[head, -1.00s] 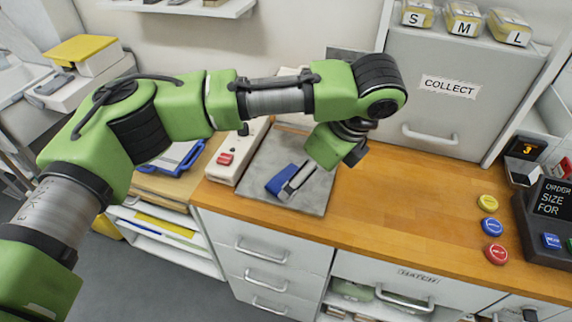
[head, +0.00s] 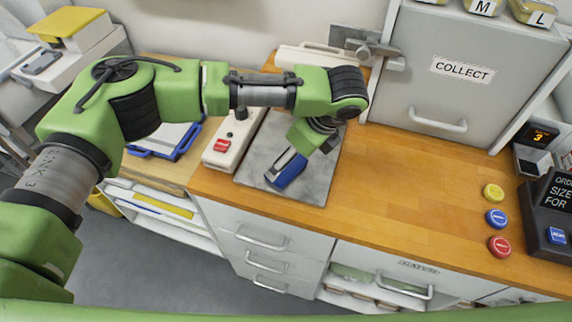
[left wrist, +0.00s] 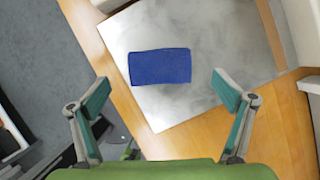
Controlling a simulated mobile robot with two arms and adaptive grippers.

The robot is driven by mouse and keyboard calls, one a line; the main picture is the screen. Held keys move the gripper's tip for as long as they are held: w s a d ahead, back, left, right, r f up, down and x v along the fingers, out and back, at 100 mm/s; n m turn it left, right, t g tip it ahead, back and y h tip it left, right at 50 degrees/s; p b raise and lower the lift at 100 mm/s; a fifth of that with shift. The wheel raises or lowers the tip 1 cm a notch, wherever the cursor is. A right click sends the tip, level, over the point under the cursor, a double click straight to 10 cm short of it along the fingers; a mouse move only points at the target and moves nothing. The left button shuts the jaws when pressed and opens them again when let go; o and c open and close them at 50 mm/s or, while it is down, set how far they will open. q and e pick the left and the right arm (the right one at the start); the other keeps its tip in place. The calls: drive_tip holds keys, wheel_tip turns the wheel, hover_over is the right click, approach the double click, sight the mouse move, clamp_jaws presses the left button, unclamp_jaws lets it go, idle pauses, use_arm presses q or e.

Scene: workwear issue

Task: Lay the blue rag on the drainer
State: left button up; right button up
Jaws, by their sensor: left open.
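The blue rag (head: 291,174) is a small folded rectangle lying on a flat grey metal sheet (head: 311,186) on the wooden counter. I cannot tell whether this sheet is the drainer, and nothing else in view is clearly one. In the left wrist view the rag (left wrist: 160,66) lies flat near the edge of the sheet (left wrist: 215,35), ahead of and between my spread fingers. My left gripper (left wrist: 170,92) is open and empty. In the head view one grey finger of my left gripper (head: 284,165) covers part of the rag; the other finger is hidden. My right gripper is out of view.
A white box with a red switch (head: 223,145) stands left of the sheet. A grey cabinet marked COLLECT (head: 455,100) stands behind. Yellow, blue (head: 496,219) and red buttons and an order display (head: 552,205) are at the right. The counter's middle (head: 410,185) is clear.

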sight(289, 167)
use_arm(q)
drive_tip(key=p+x, duration=0.1)
drive_tip(key=x, duration=0.2)
drive_tip(key=shift+f, duration=0.3)
drive_tip(key=shift+w+a+f+p, duration=0.1)
drive_tip(key=shift+a+f+p, duration=0.15)
drive_tip(key=shift+f, duration=0.3)
drive_tip(key=shift+d, duration=0.1)
drive_tip(key=c, duration=1.3)
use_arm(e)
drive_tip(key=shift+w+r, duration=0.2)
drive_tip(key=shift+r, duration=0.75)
use_arm(q)
drive_tip(key=shift+o, duration=0.2)
drive_tip(key=shift+r, duration=0.15)
